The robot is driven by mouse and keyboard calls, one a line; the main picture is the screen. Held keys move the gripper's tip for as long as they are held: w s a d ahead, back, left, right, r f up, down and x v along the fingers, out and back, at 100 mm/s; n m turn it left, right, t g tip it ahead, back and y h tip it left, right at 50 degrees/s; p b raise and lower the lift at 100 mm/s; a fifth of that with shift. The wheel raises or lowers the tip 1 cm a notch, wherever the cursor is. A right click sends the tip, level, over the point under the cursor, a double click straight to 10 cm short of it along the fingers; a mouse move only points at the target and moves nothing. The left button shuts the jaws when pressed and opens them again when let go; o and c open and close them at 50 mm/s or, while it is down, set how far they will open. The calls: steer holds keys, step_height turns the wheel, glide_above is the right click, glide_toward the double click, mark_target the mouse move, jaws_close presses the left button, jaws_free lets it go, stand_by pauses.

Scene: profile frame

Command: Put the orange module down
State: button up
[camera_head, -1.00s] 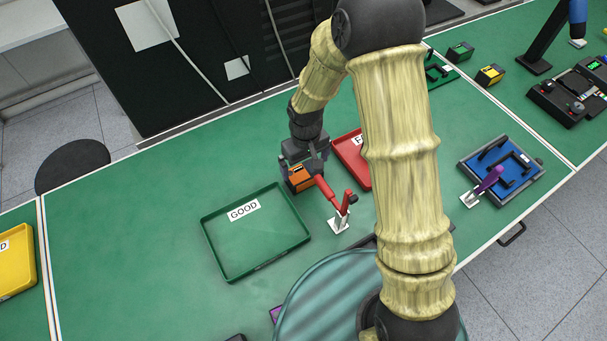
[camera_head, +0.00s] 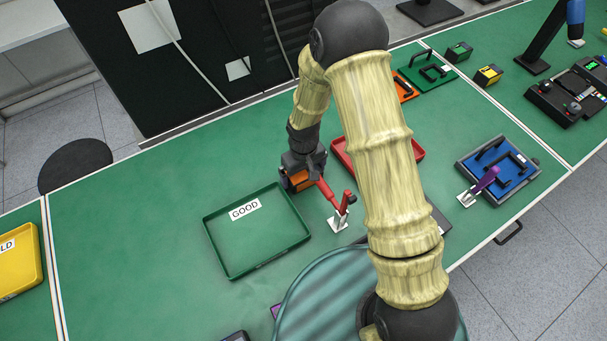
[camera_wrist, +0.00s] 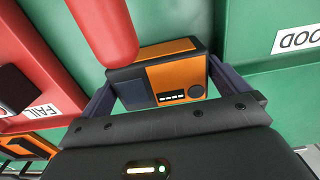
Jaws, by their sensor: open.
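The orange module (camera_head: 295,181), a box with black parts, is between the GOOD tray and the red-handled toggle clamp (camera_head: 340,214). In the wrist view the module (camera_wrist: 172,80) shows its orange and dark face with a knob and small buttons. My gripper (camera_head: 302,168) is over the module. In the wrist view my gripper (camera_wrist: 161,82) is open, with one finger on each side of the module. The clamp's red handle (camera_wrist: 104,28) covers part of the module's upper left. The module's underside is hidden, so its contact with the table cannot be seen.
The green GOOD tray (camera_head: 222,273) is empty, left of the module. The red FAIL tray (camera_head: 412,150) is partly behind my arm. A blue fixture (camera_head: 517,183) and a purple-handled clamp (camera_head: 487,181) stand at the right. The table left of the GOOD tray is clear.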

mark_target(303, 172)
steer(key=shift+c, duration=0.2)
steer(key=c, duration=0.9)
steer(key=shift+r, duration=0.1)
step_height(303, 172, up, 18)
steer(key=b, duration=0.3)
stand_by(0.5)
